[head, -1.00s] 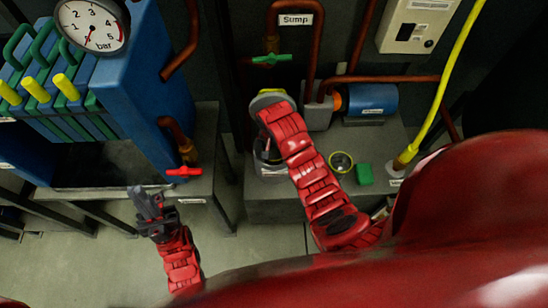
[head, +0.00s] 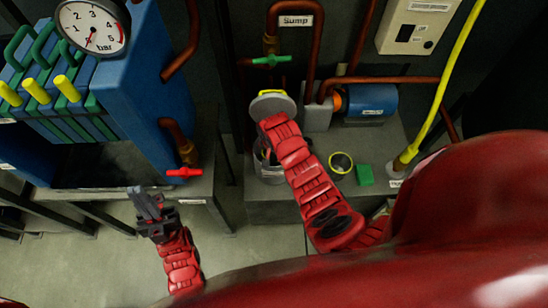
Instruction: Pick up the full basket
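A round grey metal container (head: 268,170) with reddish and dark pieces in it stands on the grey ledge and looks like the full basket. My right forearm hides part of it. The end of my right arm (head: 273,105), a grey disc with a yellow edge behind it, is over the ledge behind the container. My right gripper's fingers are hidden, so I cannot tell whether they hold anything. My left gripper (head: 147,203) is low at the left, over the floor and apart from the container. Its dark fingers lie close together; any gap is unclear.
A small yellow-rimmed cup (head: 340,163) and a green block (head: 364,175) sit right of my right forearm. A blue motor (head: 371,101), copper pipes and a green valve handle (head: 271,60) stand behind. The blue filter press (head: 160,80) stands at the left, with a red valve handle (head: 184,172).

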